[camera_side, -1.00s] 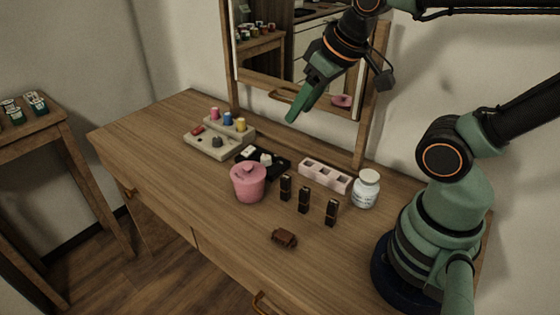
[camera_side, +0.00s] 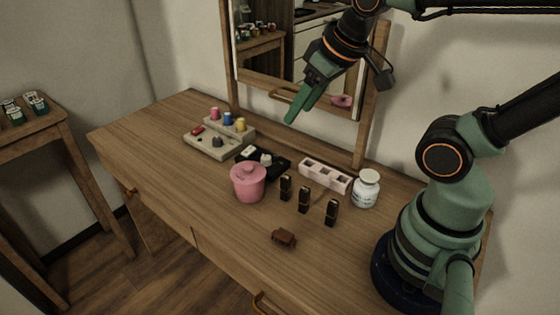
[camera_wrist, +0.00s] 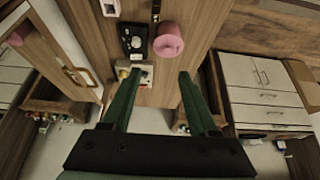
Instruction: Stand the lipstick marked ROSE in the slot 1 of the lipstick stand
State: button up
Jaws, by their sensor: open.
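Three dark lipsticks stand upright in a slanting row on the table: a left one (camera_side: 285,188), a middle one (camera_side: 304,200) and a right one (camera_side: 331,212). Their markings are too small to read, so I cannot tell which is ROSE. The pale pink lipstick stand (camera_side: 325,175) lies behind them, with a row of dark square slots that look empty. Part of it shows at the top of the wrist view (camera_wrist: 110,7). My gripper (camera_side: 291,120) hangs high above the back of the table, left of the stand. In the wrist view its fingers (camera_wrist: 157,82) are apart with nothing between them.
A pink lidded pot (camera_side: 248,182) stands left of the lipsticks. A white jar (camera_side: 366,188) is right of the stand. A small brown object (camera_side: 284,238) lies in front. The mirror (camera_side: 300,70) rises behind.

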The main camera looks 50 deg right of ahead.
jog(key=n, duration=0.2)
jog(key=n+g, duration=0.6)
jog(key=n, duration=1.1)
send_near(286, 177)
jog(key=f, duration=0.5)
jog(key=shift+s+d+f, duration=0.15)
jog(key=shift+s+d, duration=0.05)
jog(key=shift+d, duration=0.2)
jog(key=shift+w+a+f, duration=0.1)
jog(key=shift+a+f, duration=0.1)
jog(key=shift+f, duration=1.1)
jog(key=shift+a+f, duration=0.2)
jog(key=shift+f, duration=1.1)
grip_shut()
